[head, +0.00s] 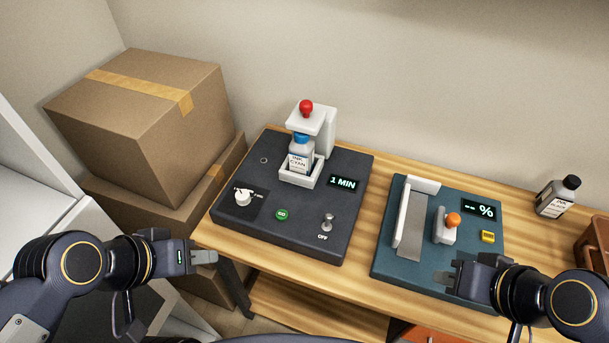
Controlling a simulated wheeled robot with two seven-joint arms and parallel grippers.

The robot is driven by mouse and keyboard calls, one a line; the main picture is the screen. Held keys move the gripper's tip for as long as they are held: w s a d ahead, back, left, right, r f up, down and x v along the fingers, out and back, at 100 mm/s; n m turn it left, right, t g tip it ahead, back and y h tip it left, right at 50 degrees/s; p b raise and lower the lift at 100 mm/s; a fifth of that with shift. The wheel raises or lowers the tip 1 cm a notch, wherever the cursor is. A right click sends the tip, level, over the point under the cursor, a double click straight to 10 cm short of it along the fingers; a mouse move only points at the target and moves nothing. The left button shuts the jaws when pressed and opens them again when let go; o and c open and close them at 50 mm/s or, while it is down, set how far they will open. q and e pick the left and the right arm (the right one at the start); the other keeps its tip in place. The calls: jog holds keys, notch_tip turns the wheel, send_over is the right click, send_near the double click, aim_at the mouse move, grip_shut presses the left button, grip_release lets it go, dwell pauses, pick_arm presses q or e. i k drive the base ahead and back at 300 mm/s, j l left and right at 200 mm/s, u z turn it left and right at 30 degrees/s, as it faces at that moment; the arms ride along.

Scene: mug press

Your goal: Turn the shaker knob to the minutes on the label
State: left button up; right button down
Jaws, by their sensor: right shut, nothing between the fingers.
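The dark shaker machine (300,228) stands on the wooden table. Its white knob (243,198) sits at the front left on a black dial plate whose marks are too small to read. Its display (344,183) reads "1 MIN". A bottle with a blue cap and a white label (299,162) stands in the white holder under a red-knobbed top; the label's small print is not clearly legible. My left gripper (208,257) is in front of the machine's left corner, apart from the knob; its finger gap cannot be made out. My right gripper (446,277) is shut and empty over the teal machine's front edge.
The shaker also has a green GO button (282,214) and a toggle (327,222) marked OFF. A teal machine (400,270) with an orange-knobbed slider (446,228) stands right. A loose bottle (557,197) is at the far right. Cardboard boxes (140,130) stand left.

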aim_at(242, 197)
jog(key=k+u, duration=0.1)
jog(key=u, duration=0.35)
jog(key=k+u, duration=0.1)
jog(key=u, duration=0.75)
jog(key=k+j+u, duration=0.1)
jog(key=u, duration=0.35)
